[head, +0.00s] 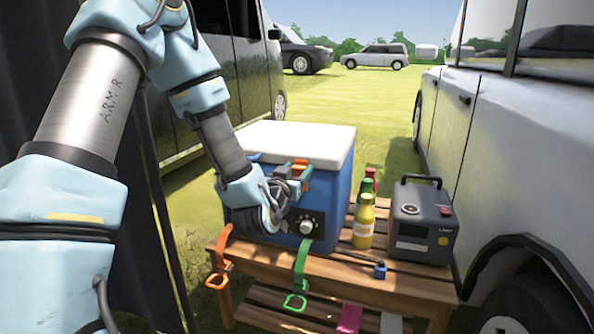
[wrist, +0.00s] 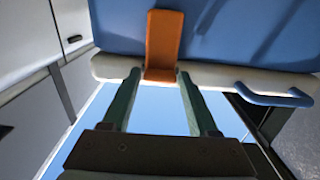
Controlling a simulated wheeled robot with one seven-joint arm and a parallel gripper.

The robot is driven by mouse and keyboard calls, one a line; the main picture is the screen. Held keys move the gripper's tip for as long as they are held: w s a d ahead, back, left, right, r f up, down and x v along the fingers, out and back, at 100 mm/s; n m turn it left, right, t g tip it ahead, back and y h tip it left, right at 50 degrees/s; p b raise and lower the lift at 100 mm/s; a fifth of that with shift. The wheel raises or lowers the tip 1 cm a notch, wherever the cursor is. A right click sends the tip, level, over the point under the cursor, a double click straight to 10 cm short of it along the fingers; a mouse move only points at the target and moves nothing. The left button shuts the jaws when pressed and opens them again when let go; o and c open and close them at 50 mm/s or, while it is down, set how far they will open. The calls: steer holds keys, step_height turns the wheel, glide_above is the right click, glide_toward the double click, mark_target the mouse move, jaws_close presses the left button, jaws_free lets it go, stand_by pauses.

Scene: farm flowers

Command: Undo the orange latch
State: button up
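The orange latch (head: 300,162) is on the upper front of a blue cooler box (head: 332,190) with a white lid (head: 300,142). In the wrist view, which looks upside down, the latch (wrist: 164,42) lies across the blue body and reaches onto the white lid edge (wrist: 112,66). My gripper (wrist: 159,74) is open, its two dark green fingers on either side of the latch's end, with a gap on each side. In the head view my gripper (head: 298,171) is at the latch, and my wrist hides part of the cooler's front.
The cooler stands on a slatted wooden bench (head: 385,285). A blue handle (wrist: 275,96) is beside the latch. Bottles (head: 363,222) and a grey power box (head: 422,225) stand to the right. Orange (head: 218,262) and green (head: 299,275) straps hang at the front. Vehicles flank both sides.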

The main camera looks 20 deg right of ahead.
jaws_close()
stand_by(1.0)
